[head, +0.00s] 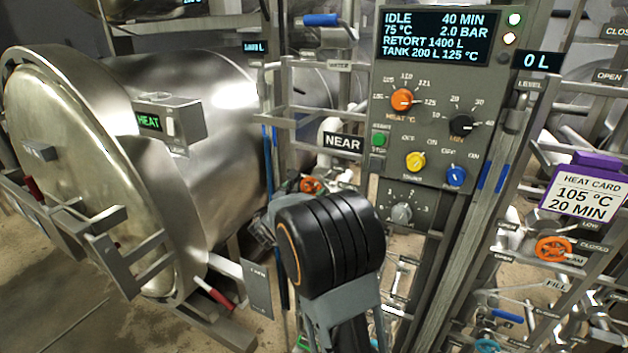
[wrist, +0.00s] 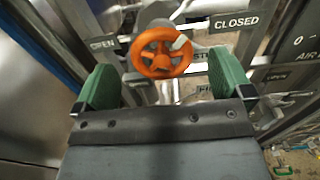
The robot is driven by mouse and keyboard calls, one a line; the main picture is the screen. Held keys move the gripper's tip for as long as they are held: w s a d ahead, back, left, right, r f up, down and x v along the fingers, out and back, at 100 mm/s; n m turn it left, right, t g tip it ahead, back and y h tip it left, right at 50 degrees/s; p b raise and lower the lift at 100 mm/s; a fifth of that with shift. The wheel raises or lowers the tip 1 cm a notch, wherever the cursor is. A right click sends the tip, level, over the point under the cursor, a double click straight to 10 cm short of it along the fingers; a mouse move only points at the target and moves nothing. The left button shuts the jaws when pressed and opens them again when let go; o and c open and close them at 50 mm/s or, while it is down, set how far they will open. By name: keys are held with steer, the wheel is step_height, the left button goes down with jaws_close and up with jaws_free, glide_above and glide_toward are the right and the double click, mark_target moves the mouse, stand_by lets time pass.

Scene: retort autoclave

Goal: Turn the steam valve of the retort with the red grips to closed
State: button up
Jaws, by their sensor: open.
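The retort (head: 190,95) with red grips (head: 221,298) is the big steel vessel at the left of the head view. An orange handwheel (wrist: 160,52) is ahead of my gripper in the wrist view, between an OPEN plate (wrist: 103,43) and a CLOSED plate (wrist: 235,22). Its pale mark sits at the upper right of the rim, on the CLOSED side. In the head view an orange wheel (head: 311,185) shows just past my wrist, partly hidden. My gripper (wrist: 163,74) is open, its green fingers at either side below the wheel, with no visible contact.
A control panel (head: 435,110) stands right of my arm, reading IDLE. A second orange wheel (head: 553,249) with OPEN and CLOSED plates is at the right, below a purple-topped heat card (head: 585,192). Pipes and metal rails crowd the space around the wheel.

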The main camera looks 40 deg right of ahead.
mark_target(309, 187)
steer(key=shift+p+x, duration=0.6)
steer(key=shift+x, duration=2.3)
steer(key=c, duration=0.9)
